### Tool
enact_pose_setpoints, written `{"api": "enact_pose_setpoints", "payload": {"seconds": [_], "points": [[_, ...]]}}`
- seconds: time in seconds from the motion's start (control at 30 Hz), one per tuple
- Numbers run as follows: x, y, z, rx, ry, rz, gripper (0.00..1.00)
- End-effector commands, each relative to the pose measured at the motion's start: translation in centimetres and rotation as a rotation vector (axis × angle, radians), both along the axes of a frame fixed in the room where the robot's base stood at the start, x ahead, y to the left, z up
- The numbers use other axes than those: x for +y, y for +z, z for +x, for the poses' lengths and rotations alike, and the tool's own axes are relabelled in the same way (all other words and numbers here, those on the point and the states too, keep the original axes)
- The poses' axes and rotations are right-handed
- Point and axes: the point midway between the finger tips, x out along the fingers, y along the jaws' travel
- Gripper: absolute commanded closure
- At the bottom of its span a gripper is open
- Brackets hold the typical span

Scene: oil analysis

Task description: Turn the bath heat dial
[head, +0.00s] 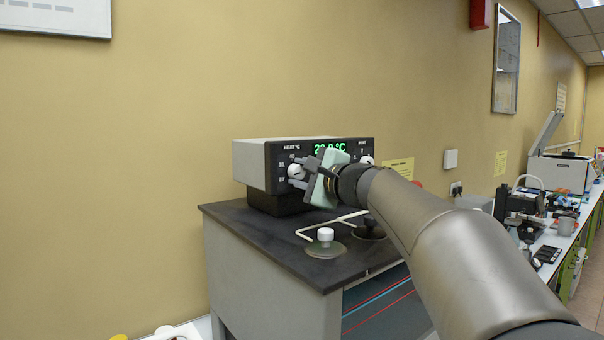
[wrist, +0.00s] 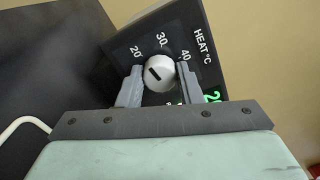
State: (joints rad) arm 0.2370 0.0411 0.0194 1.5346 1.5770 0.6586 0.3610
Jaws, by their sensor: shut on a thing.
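The bath heat dial (wrist: 157,75) is a round white knob with a short dark mark, on a dark panel lettered HEAT °C. Its scale shows 20, 30 and 40. The mark slants from upper left to lower right, its upper end roughly toward 20. My gripper (wrist: 160,82) is shut on the dial, one finger on each side of it. In the head view the dial (head: 295,171) shows at the left of the control box (head: 254,163), with my gripper (head: 305,174) against it. A green °C display (head: 330,148) is partly hidden by my gripper.
The box stands on a black-topped bath (head: 262,238) against the wall. A round lid with a white knob (head: 326,236) and a bent pale rod (head: 325,224) lie in front. A second white knob (head: 367,160) is at the panel's right. A cluttered bench runs off right.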

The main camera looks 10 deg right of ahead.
Motion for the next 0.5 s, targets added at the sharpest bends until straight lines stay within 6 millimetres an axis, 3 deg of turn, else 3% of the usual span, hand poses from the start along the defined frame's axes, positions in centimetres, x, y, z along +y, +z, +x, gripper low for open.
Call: {"api": "enact_pose_setpoints", "payload": {"seconds": [0.5], "points": [[0.01, 0.12, -0.01, 0.211, 0.001, 0.443, 0.91]]}}
